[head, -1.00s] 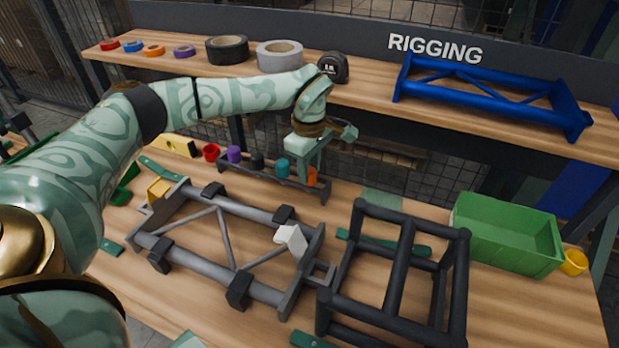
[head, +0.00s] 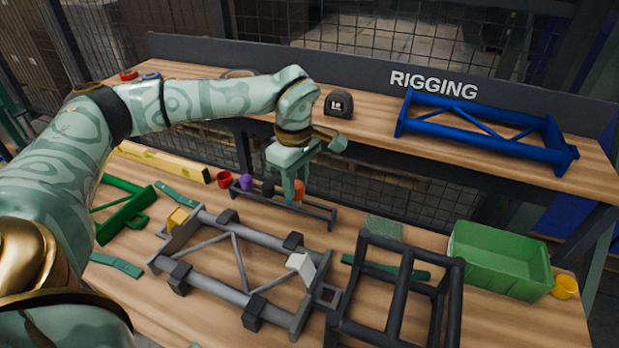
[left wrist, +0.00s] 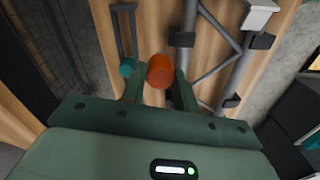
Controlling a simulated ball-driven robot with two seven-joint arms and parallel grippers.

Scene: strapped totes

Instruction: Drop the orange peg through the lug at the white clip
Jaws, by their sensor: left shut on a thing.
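My left gripper (head: 290,178) is shut on the orange peg (head: 298,191), just above the dark peg rack (head: 318,210). In the left wrist view the orange peg (left wrist: 160,71) sits between the fingers, beside the rack, and looks clear of it. The white clip (head: 302,265) is at the near right end of the grey frame (head: 215,284). The clip also shows at the top right of the left wrist view (left wrist: 258,14). A lug with a square opening (head: 327,295) juts from that frame end, right of the clip. My right gripper is not in view.
A black frame (head: 398,250) stands close right of the lug. A green bin (head: 500,262) and yellow cup (head: 565,287) are farther right. Red (head: 223,180), purple (head: 245,182) and teal (left wrist: 127,68) pieces are at the rack. A yellow clip (head: 178,218) is at the grey frame's left end.

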